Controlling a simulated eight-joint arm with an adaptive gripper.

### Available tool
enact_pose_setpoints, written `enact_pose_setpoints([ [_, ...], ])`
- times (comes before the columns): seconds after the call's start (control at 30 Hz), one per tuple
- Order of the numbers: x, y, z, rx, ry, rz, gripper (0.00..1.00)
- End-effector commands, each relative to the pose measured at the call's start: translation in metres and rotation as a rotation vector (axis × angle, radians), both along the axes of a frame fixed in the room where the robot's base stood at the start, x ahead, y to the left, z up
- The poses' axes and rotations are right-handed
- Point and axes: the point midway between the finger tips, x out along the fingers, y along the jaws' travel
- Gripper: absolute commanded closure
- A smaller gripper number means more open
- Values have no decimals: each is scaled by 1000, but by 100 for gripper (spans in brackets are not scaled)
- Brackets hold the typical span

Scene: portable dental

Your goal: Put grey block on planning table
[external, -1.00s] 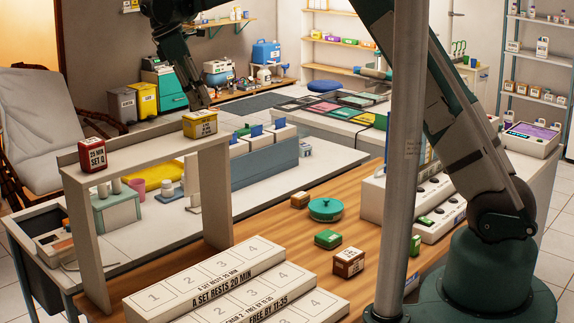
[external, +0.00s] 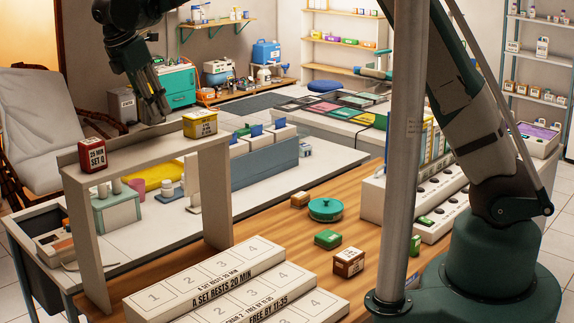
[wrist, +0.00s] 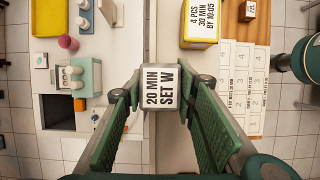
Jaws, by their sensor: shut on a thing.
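No surface is plainly marked as the planning table. White stepped boards (external: 215,283) with numbered squares and "A SET RESTS 20 MIN" lie on the wooden counter, and show at the right in the wrist view (wrist: 242,88).
On the shelf (external: 150,146) stand a red block (external: 92,154) at the left and a yellow block (external: 200,124) at the right. A brown block (external: 348,262), a green block (external: 328,239) and a teal round container (external: 325,209) sit on the counter. A metal post (external: 405,150) stands in front.

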Motion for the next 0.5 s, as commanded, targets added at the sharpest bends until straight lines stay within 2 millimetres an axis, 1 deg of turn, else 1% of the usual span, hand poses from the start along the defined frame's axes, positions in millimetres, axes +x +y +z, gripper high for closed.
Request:
enact_pose_setpoints([
  [0.03, -14, 5, 3, -1, 1, 39, 84],
  [0.3, -80, 25, 7, 1, 0, 250, 84],
  [0.4, -100, 30, 8, 0, 1, 313, 84],
  [0.5, -114, 32, 9, 1, 0, 360, 84],
])
